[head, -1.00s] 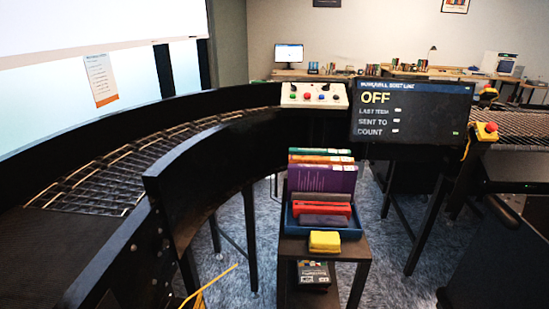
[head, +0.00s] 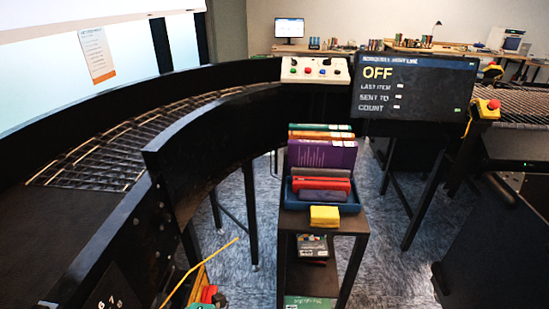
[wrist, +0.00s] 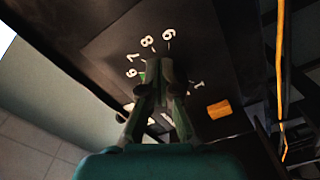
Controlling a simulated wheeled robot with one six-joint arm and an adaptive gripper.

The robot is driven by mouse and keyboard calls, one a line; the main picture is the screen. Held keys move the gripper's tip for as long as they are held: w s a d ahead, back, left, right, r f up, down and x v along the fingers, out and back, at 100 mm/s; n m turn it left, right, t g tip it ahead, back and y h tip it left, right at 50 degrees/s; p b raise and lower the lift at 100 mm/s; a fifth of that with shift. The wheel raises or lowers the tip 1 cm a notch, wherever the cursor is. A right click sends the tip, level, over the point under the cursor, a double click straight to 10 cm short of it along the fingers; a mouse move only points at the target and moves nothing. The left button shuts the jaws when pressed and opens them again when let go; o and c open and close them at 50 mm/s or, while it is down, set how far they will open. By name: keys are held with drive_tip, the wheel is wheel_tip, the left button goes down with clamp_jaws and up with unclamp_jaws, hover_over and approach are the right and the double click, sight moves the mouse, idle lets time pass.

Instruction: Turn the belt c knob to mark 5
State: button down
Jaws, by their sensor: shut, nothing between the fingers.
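A dark dial plate (wrist: 112,40) with white numerals fills the upper middle of the wrist view; 6, 8, 7, 9 and 1 are legible in part. My gripper (wrist: 163,78) is shut, with its fingers over the middle of the dial and nothing between them. The fingers cover the dial's centre, so the knob and its pointer cannot be made out. A small green patch shows beside the fingertips. In the head view, part of a black plate with white numerals (head: 112,301) shows at the bottom left. No belt letter is readable.
An orange label (wrist: 219,109) and a yellow cable (wrist: 281,80) lie right of the dial. The curved roller conveyor (head: 100,155) runs along the left. A display (head: 415,95) reads OFF. A cart (head: 345,223) holds books and a blue tray; a button panel (head: 315,70) stands behind.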

drive_tip(key=shift+w+a, duration=0.1)
drive_tip(key=shift+a, duration=0.7)
drive_tip(key=shift+s+f, duration=0.7)
drive_tip(key=shift+f, duration=0.3)
idle(0.7)
drive_tip(key=d, duration=0.6)
drive_tip(key=shift+f, duration=0.3)
idle(0.4)
drive_tip(key=shift+w+r, duration=0.1)
drive_tip(key=w+a+r, duration=0.1)
drive_tip(key=a+r, duration=0.1)
drive_tip(key=a, duration=0.4)
idle(0.6)
